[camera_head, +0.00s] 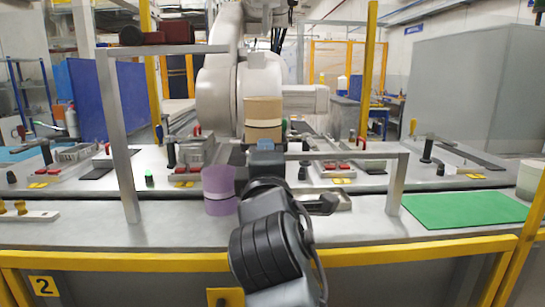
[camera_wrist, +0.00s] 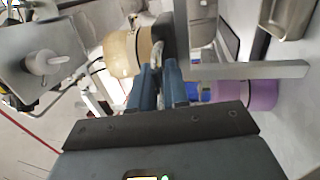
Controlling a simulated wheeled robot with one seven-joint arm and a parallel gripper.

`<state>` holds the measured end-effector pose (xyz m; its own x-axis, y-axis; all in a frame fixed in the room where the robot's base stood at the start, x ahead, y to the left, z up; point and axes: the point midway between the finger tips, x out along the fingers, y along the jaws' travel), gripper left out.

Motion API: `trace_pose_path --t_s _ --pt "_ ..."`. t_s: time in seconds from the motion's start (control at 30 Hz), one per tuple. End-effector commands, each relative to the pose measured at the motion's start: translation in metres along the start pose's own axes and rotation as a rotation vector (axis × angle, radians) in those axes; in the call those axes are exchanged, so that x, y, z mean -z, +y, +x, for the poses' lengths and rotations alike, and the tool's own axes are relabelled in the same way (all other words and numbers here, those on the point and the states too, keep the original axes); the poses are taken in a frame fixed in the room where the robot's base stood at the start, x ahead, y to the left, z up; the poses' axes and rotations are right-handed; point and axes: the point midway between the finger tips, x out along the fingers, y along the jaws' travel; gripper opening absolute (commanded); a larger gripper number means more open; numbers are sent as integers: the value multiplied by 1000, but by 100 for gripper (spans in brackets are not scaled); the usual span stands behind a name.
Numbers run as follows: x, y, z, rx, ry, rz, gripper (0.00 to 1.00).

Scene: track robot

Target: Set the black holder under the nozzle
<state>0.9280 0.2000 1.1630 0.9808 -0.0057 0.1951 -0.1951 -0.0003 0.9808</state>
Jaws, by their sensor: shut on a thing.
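My gripper (camera_head: 264,150) is over the front bench, and its blue fingers (camera_wrist: 158,80) reach forward in the wrist view. They are shut on the black holder (camera_wrist: 166,35), a dark piece just past the fingertips. A silver loop shows at the tips. The holder is mostly hidden in the head view. I cannot make out the nozzle clearly.
A purple cylinder (camera_head: 219,190) stands on the bench left of my gripper. A tall grey frame (camera_head: 120,140) stands at left, a low one (camera_head: 396,185) at right. A green mat (camera_head: 465,210) lies at right. A yellow rail (camera_head: 400,252) runs along the front.

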Motion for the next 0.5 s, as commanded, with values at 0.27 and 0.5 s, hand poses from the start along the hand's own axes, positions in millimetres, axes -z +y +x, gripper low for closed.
trace_pose_path --t_s 0.27,0.5 --pt "7 -1 -1 2 13 1 19" --pt "4 0 -1 1 9 1 29"
